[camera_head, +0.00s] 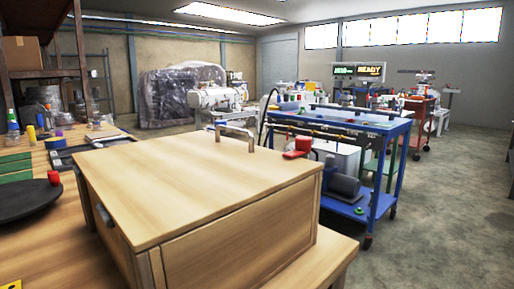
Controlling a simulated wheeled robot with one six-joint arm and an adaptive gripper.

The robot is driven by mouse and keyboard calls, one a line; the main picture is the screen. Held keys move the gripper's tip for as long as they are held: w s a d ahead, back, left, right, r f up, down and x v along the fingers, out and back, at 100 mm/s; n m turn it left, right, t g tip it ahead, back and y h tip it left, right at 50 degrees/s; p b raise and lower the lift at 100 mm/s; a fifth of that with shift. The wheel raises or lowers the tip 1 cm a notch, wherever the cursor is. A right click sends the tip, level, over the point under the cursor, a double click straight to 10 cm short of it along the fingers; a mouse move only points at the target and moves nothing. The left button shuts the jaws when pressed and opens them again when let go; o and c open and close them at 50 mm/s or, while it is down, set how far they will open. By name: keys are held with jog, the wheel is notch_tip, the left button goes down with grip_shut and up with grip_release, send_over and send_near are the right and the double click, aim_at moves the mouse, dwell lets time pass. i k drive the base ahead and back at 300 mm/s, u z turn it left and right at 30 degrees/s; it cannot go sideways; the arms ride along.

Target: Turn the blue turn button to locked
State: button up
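I cannot make out a blue turn button for certain in the head view. A blue cart (393,170) with a pale top and wheels stands right of centre, and small fittings on it are too small to tell apart. My gripper is not in view, so its state and its place relative to the button are hidden.
A black round plate (27,200) lies at left. The grey floor (450,220) at right is open.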

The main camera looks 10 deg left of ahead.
aim_at(220, 121)
jog(key=z, duration=1.2)
jog(key=i, duration=1.75)
jog(key=u, duration=3.55)
